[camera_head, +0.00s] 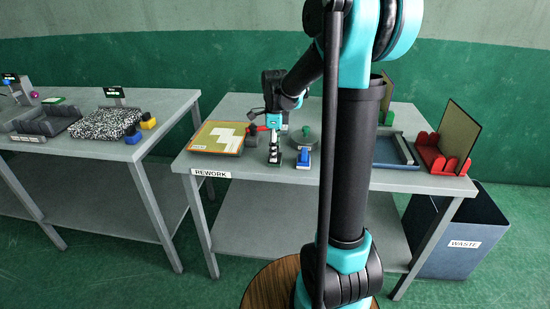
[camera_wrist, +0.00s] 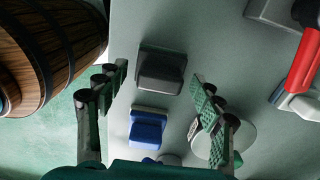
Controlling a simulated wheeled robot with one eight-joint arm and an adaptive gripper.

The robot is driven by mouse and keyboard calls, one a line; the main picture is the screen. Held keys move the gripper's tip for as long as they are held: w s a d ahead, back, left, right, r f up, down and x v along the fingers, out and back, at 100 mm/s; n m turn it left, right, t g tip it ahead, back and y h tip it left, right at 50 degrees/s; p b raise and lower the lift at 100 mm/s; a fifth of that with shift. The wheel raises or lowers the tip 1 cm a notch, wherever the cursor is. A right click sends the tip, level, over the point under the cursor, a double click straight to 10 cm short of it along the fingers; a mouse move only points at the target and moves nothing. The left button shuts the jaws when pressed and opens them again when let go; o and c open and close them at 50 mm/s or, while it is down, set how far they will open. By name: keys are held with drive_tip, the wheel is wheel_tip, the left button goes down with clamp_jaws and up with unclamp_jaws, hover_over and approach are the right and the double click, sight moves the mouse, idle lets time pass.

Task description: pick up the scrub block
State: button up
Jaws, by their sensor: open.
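My gripper (camera_head: 274,156) is open over the front part of the rework table. In the wrist view its two fingers (camera_wrist: 158,90) are apart, with a dark grey block (camera_wrist: 160,70) showing between and beyond the tips. This block looks like the scrub block, though its kind is hard to be sure of. It lies on the table and is not held. In the head view my gripper mostly hides it. A blue block with a pale strip (camera_wrist: 147,130) lies close beside it, and shows right of my gripper in the head view (camera_head: 303,160).
A round grey disc (camera_head: 302,141) with a green knob stands behind the blue block. A tan board (camera_head: 217,137) lies left. A blue-grey tray (camera_head: 391,152) and a red holder (camera_head: 438,159) stand right. The table's front edge is close. A waste bin (camera_head: 470,232) stands right.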

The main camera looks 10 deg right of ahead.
drive_tip(key=c, duration=1.3)
drive_tip(key=shift+r, duration=0.1)
wheel_tip(320, 180, up, 20)
drive_tip(key=o, duration=0.6)
drive_tip(key=c, duration=0.4)
drive_tip(key=shift+w, duration=0.1)
